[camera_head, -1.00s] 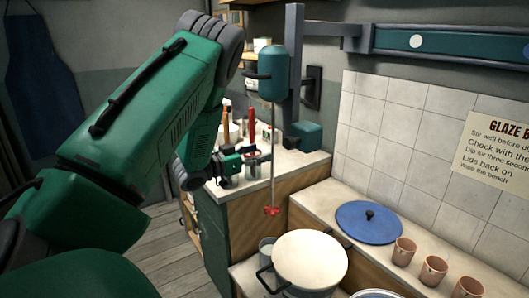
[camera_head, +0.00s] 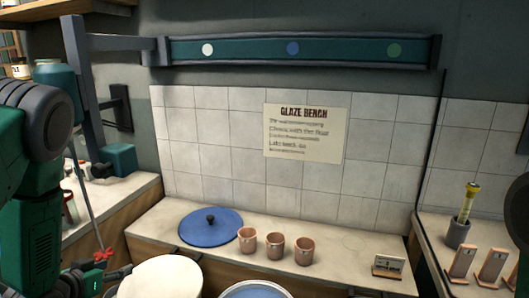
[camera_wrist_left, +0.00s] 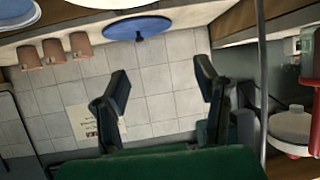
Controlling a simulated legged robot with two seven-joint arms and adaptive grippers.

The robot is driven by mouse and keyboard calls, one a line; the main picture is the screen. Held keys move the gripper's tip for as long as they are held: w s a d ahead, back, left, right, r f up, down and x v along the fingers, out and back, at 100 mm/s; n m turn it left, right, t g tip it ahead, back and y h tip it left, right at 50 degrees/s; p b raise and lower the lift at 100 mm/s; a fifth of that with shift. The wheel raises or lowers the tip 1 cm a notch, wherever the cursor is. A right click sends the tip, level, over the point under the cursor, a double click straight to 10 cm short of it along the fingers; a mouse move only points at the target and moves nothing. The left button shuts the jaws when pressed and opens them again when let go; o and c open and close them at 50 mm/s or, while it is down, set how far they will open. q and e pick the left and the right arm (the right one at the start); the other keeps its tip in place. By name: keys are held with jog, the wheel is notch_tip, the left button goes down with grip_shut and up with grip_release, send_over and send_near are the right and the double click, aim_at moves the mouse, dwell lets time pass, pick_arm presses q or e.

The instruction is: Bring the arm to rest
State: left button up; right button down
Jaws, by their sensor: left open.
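My left arm is at the left edge of the head view, and my left gripper (camera_head: 92,280) is low in the corner there, partly cut off and dark. In the left wrist view its two dark fingers stand wide apart (camera_wrist_left: 163,82) with nothing between them. That view is upside down, with the tiled wall behind the fingers. The red-tipped mixer rod (camera_head: 93,222) hangs close to the gripper in the head view; I cannot tell whether they touch. My right gripper is not in view.
A white-topped bucket (camera_head: 160,278) stands beside the gripper. The blue lid (camera_head: 210,226) and clay cups (camera_head: 275,246) are on the back bench (camera_head: 345,243). A small sign (camera_head: 388,266) stands to the right.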

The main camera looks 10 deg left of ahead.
pick_arm(q)
jog(key=s+d+f+g+b, duration=0.3)
jog(key=s+d+f+g, duration=0.3)
jog(key=s+d+f, duration=0.7)
jog(key=s+d+f+g+b, duration=0.1)
jog(key=s+d+f+g, duration=0.2)
jog(key=s, duration=0.4)
jog(key=s+d+f+m+g+b, duration=0.1)
jog(key=s+d+f, duration=0.3)
jog(key=s, duration=0.4)
jog(key=shift+d+f+g+h, duration=0.3)
jog(key=shift+f+g, duration=0.3)
jog(key=shift+g, duration=0.3)
jog(key=shift+a, duration=0.1)
